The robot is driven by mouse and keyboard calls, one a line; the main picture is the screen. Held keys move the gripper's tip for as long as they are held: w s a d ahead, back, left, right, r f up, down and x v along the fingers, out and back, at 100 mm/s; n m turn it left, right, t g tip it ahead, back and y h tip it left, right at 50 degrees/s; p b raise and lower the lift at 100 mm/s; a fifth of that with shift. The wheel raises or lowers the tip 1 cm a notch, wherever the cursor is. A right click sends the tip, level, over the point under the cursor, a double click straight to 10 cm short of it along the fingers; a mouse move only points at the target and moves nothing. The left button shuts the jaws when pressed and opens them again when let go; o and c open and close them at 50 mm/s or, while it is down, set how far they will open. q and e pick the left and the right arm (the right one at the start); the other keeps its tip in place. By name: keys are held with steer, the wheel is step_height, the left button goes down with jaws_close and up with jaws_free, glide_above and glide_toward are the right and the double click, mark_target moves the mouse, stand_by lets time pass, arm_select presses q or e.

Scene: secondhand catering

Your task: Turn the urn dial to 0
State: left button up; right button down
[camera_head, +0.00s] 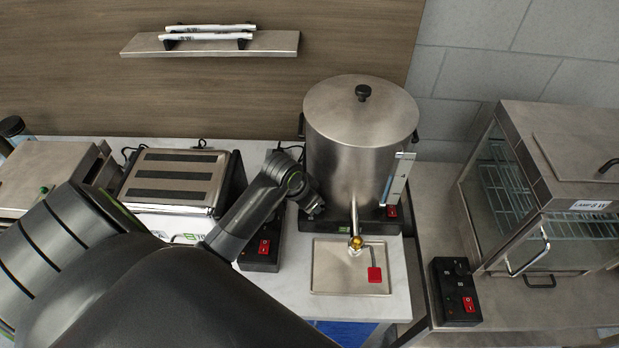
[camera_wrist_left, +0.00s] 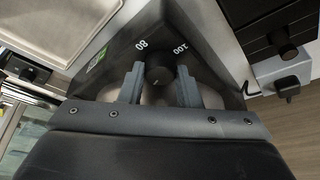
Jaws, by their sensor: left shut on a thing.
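The steel urn (camera_head: 345,130) stands on the worktop with a black lid knob and a dark base. My left gripper (camera_head: 314,207) is at the left front of the urn's base. In the left wrist view the black round urn dial (camera_wrist_left: 158,72) sits between my left gripper's two fingers (camera_wrist_left: 160,80), which are shut on it. White marks 80 and 100 show on the base beyond the dial; other marks and the dial's pointer are not readable. In the head view my gripper hides the dial. My right gripper is in neither view.
A brass-tipped tap (camera_head: 356,242) with a red lever (camera_head: 375,275) hangs over a drip tray (camera_head: 325,285) in front of the urn. A toaster (camera_head: 175,180) stands left, with a switch box (camera_head: 260,255) beside it. A glass cabinet (camera_head: 545,170) is right.

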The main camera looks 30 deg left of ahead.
arm_select(q)
steer(key=n+y, duration=0.1)
steer(key=n, duration=0.3)
steer(key=shift+d+n+y, duration=0.2)
steer(key=shift+n+y, duration=0.1)
steer(key=shift+y, duration=0.1)
steer(key=shift+n+y, duration=0.6)
steer(key=shift+n, duration=0.9)
steer(key=o, duration=1)
steer(key=shift+c, duration=0.2)
